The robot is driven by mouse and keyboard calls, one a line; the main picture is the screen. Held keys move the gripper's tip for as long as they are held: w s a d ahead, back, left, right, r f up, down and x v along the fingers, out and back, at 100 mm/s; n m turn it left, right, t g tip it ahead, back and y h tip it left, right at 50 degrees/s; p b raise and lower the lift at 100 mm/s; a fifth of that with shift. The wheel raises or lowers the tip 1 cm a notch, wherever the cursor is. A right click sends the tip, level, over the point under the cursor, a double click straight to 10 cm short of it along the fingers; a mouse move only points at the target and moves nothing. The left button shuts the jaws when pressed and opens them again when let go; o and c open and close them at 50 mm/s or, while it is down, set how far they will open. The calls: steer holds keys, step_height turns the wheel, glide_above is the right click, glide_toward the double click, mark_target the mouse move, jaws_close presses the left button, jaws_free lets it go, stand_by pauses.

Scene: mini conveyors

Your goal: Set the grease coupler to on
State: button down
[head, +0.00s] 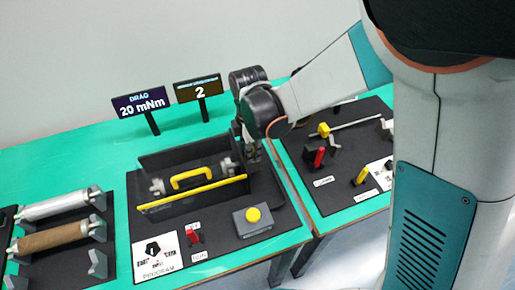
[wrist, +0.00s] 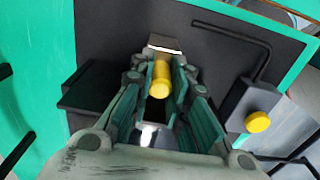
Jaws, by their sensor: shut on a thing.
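In the wrist view my gripper (wrist: 160,90) has its fingers on both sides of a yellow cylinder (wrist: 161,78), shut on it. The cylinder stands by a dark board (wrist: 120,30), with a small pale label (wrist: 165,48) beyond it. No readable label marks it as the grease coupler, and I cannot tell its setting. In the head view my gripper (head: 254,155) points down at the back right of the left board, and the thing it holds is hidden there.
A grey box with a yellow button (head: 253,215) stands at the front; a similar box (wrist: 250,105) is right of my gripper in the wrist view. A black tray with a yellow handle (head: 192,177) is left. Levers (head: 319,156) stand on the right board. Two display signs (head: 140,104) stand behind.

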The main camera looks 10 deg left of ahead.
steer(key=shift+a, duration=0.15)
steer(key=c, duration=1.5)
jaws_free()
steer(key=shift+s+a, duration=0.15)
steer(key=shift+r, duration=0.55)
step_height(320, 180, up, 11)
